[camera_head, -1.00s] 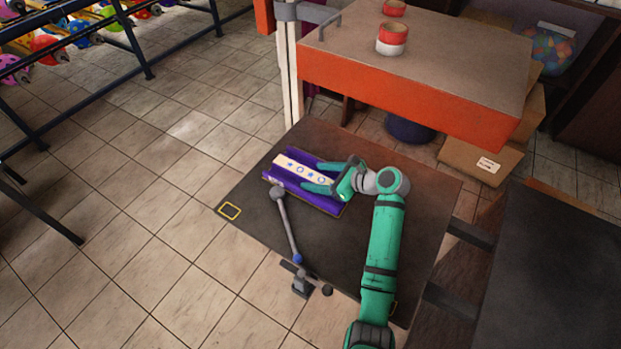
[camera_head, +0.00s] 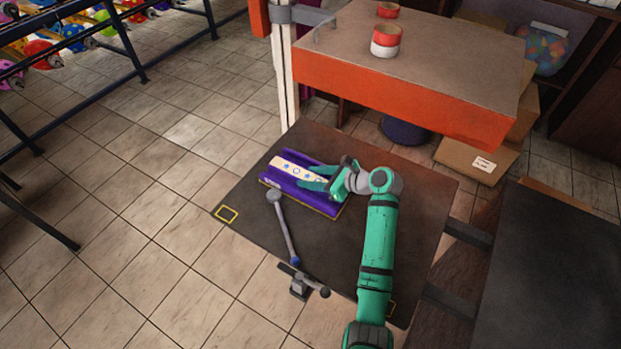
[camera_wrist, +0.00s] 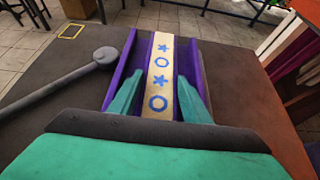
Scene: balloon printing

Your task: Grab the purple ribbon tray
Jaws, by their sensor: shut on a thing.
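The purple ribbon tray (camera_head: 284,181) lies on the dark table top (camera_head: 240,250) in the head view. It is a long purple channel with a cream ribbon (camera_head: 291,167) marked with blue stars and rings. In the wrist view the tray (camera_wrist: 122,65) runs away from me, the ribbon (camera_wrist: 160,72) along its middle. My gripper (camera_head: 322,178) is at the tray's right end. In the wrist view my gripper's two green fingers (camera_wrist: 160,98) are shut on the tray, one at each side. Part of the tray's near end is hidden behind my gripper.
A grey jointed rod (camera_head: 285,230) stands left of my arm, close to the tray; it also shows in the wrist view (camera_wrist: 62,82). An orange-edged bench (camera_head: 400,95) with red and white tape rolls (camera_head: 386,42) stands behind.

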